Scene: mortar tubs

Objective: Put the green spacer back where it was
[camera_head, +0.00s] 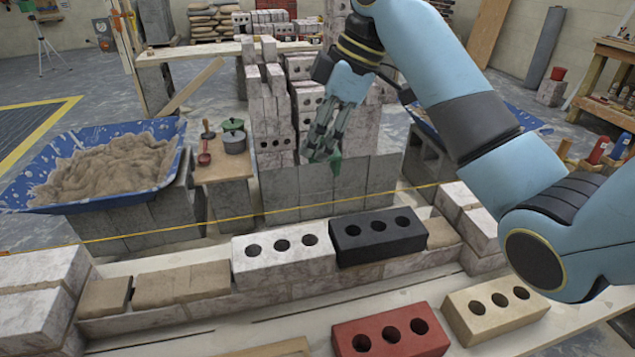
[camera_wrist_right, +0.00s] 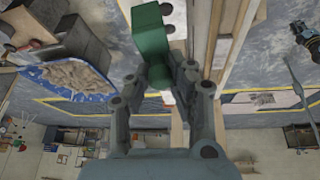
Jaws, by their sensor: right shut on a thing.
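My right gripper (camera_head: 326,148) hangs in the upper middle of the head view, fingers pointing down. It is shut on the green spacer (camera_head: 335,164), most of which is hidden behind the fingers. In the right wrist view the green spacer (camera_wrist_right: 151,40) sticks out beyond the fingertips of the right gripper (camera_wrist_right: 160,75). The spacer is in the air, above and behind the brick wall in the head view. On the wall, a white brick (camera_head: 284,268) and a black brick (camera_head: 380,250) lie side by side, each with three holes. My left gripper is not in view.
A yellow string (camera_head: 230,218) runs across behind the wall. A red brick (camera_head: 395,347) and a cream brick (camera_head: 500,321) lie on the front board. A blue tub (camera_head: 170,182) of mortar is at left. A small stand (camera_head: 207,172) holds pots beside it.

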